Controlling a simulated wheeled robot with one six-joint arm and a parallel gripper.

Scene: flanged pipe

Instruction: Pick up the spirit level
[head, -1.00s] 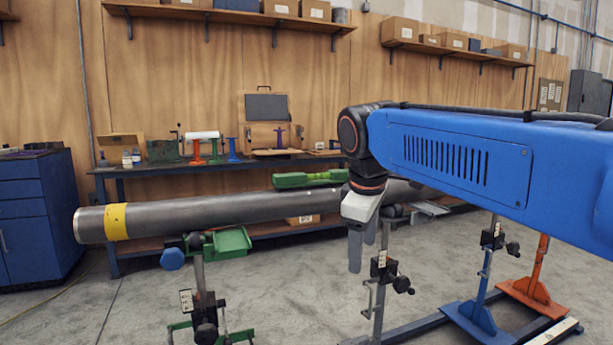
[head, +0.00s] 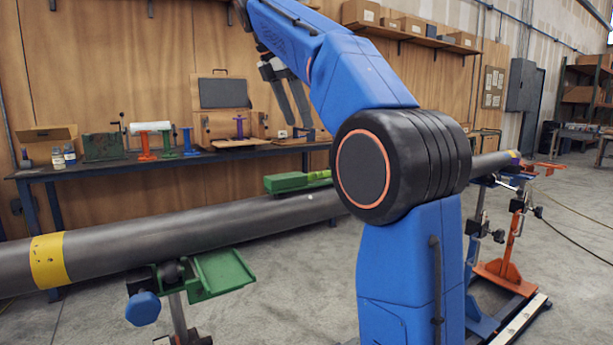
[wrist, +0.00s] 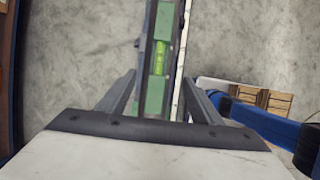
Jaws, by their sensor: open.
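The spirit level (head: 296,181) is green and lies along the top of the grey pipe (head: 190,228) in the head view. My arm hides its right end. In the wrist view the level (wrist: 162,40) runs up the middle of the picture, with a bright yellow-green vial. My gripper (head: 291,118) is open and empty, pointing down, and appears above the level in the head view. In the wrist view the gripper (wrist: 160,92) has one finger to each side of the level's line. A gap in height remains between fingers and level.
A green tray (head: 222,274) and a blue knob (head: 143,309) are on the stand under the pipe. A workbench (head: 110,169) with boxes and tools stands behind along the wooden wall. Orange and blue stands (head: 505,262) are at the right.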

